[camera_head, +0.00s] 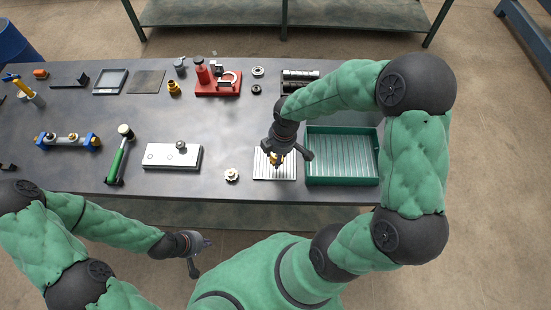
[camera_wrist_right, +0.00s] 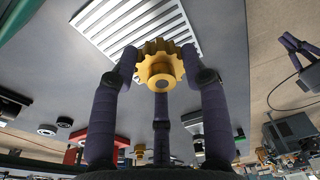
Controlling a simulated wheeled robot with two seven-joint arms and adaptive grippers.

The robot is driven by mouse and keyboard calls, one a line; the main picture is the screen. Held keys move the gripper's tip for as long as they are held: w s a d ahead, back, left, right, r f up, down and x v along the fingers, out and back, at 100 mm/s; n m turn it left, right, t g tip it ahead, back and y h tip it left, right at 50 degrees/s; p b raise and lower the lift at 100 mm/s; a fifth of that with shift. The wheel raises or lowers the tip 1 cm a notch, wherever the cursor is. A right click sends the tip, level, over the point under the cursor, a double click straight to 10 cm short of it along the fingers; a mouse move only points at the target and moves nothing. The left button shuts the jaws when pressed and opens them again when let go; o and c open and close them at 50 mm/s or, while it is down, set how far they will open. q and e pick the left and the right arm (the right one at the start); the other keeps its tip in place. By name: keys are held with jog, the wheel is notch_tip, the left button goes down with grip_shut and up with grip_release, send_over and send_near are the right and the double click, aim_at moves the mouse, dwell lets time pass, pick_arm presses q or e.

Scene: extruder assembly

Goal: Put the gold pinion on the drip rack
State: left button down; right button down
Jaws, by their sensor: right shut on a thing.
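The gold pinion (camera_wrist_right: 160,66) is a toothed gear with a hub, held between the fingers of my right gripper (camera_wrist_right: 160,78). In the head view the right gripper (camera_head: 277,158) points down over the white ribbed drip rack (camera_head: 287,173), with a bit of the gold pinion (camera_head: 275,158) showing. The drip rack (camera_wrist_right: 128,28) also shows beyond the pinion in the right wrist view. I cannot tell whether the pinion touches the rack. My left gripper (camera_head: 198,256) is empty, fingers spread, in front of the table edge.
A green ribbed tray (camera_head: 342,184) stands right of the rack. A pale gear (camera_head: 231,175) lies to its left, then a white block (camera_head: 172,156) and a green-handled tool (camera_head: 118,158). A red fixture (camera_head: 218,88) stands at the back. The table's middle is clear.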

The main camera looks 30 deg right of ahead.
aim_at(276, 157)
jog(key=shift+w+d+f, duration=0.15)
jog(key=shift+w+f, duration=0.3)
jog(key=shift+f, duration=0.15)
jog(key=shift+w+d+f, duration=0.15)
jog(key=shift+w+f, duration=0.3)
jog(key=shift+f, duration=0.1)
jog(key=shift+w+f+b, duration=0.2)
jog(key=shift+f+b, duration=0.5)
jog(key=shift+f, duration=1)
jog(key=shift+f, duration=0.1)
jog(key=shift+f, duration=0.15)
jog(key=c, duration=0.6)
grip_release()
jog(key=shift+c, duration=0.2)
jog(key=shift+r, duration=0.2)
jog(key=shift+d+r, duration=0.1)
jog(key=shift+r, duration=0.25)
notch_tip(276, 157, up, 11)
jog(key=d+p, duration=0.1)
jog(key=p, duration=0.1)
jog(key=shift+s+r+p, duration=0.15)
jog(key=shift+s+p, duration=0.2)
jog(key=shift+p, duration=0.05)
